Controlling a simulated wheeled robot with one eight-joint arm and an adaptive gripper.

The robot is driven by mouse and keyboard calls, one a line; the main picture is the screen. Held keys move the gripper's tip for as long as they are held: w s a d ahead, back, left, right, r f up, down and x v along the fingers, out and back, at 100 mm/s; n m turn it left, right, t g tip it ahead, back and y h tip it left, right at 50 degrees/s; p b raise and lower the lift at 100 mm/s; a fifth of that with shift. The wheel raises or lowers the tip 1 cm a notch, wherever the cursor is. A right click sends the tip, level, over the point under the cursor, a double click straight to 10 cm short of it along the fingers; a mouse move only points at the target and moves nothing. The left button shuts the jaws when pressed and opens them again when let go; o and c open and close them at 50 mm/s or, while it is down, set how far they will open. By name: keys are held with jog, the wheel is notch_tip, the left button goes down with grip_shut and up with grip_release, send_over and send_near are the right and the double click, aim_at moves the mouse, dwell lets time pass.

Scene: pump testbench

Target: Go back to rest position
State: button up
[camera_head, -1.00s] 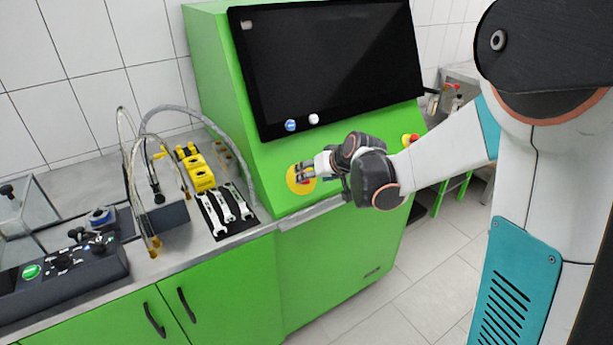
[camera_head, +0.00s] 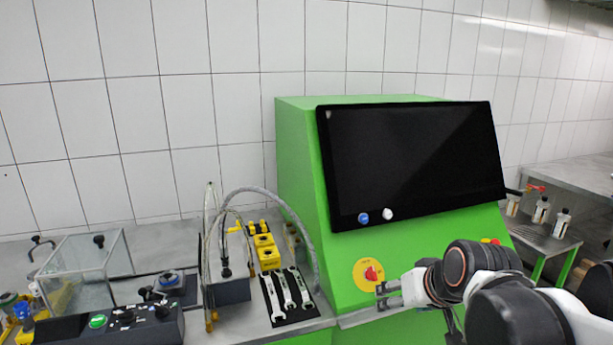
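My gripper (camera_head: 386,295) is at the lower right of the head view, with my arm reaching in from the right edge. Its fingers point left, just right of and below the red rotary switch (camera_head: 371,273) on its yellow disc (camera_head: 361,282). The switch is in plain view, and the fingertips look apart from it. The fingers appear slightly spread with nothing between them. The switch sits on the sloped front of the green testbench cabinet (camera_head: 296,150), below the black screen (camera_head: 415,160).
Left of the cabinet, the bench carries wrenches on a black mat (camera_head: 294,318), yellow blocks (camera_head: 264,250), hoses, a black control box (camera_head: 125,328) and a glass case (camera_head: 85,270). Bottles (camera_head: 541,210) stand on a shelf at right.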

jog(key=s+d+f+h, duration=0.1)
jog(key=s, duration=1.2)
jog(key=shift+s+f+g, duration=0.15)
jog(key=shift+s+g, duration=0.15)
jog(key=shift+s, duration=0.1)
jog(key=n+t+y+p, duration=0.2)
jog(key=n+y+p, duration=0.1)
jog(key=p, duration=0.1)
send_over(375, 273)
jog(key=s+d, duration=0.2)
jog(key=s, duration=0.3)
notch_tip(375, 273, down, 6)
jog(key=b+x, duration=0.4)
jog(key=x, duration=0.2)
jog(key=shift+w+a+f, duration=0.15)
jog(key=shift+f, duration=0.1)
jog(key=shift+w+a+f+b, duration=0.15)
jog(key=shift+w+f+b, duration=0.25)
jog(key=shift+w, duration=0.15)
